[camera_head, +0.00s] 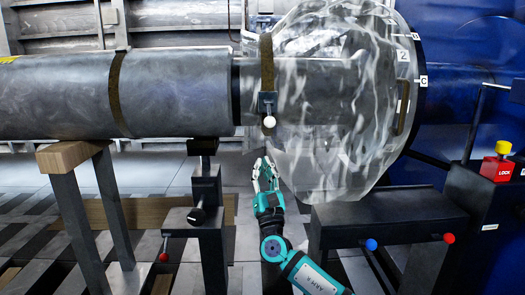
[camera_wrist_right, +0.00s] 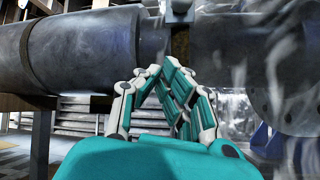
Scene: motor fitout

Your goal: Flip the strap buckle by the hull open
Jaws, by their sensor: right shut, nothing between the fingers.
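The strap buckle (camera_head: 268,102) is a small grey block with a white ball knob (camera_head: 269,121) hanging below it. It sits on a brown strap (camera_head: 266,62) around the grey cylinder, beside the clear wrinkled cover. My right gripper (camera_head: 266,166), teal and white, points up below the knob, apart from it. Its fingers are shut and empty. In the right wrist view the fingertips (camera_wrist_right: 157,70) meet below the strap (camera_wrist_right: 180,42), and the buckle's lower part (camera_wrist_right: 180,9) shows at the top edge. My left gripper is not in view.
A second strap (camera_head: 118,95) circles the cylinder (camera_head: 180,95) at left. At right are a dark bench (camera_head: 385,212) with blue and red knobs and a red lock box (camera_head: 497,169). The blue hull (camera_head: 460,60) fills the far right.

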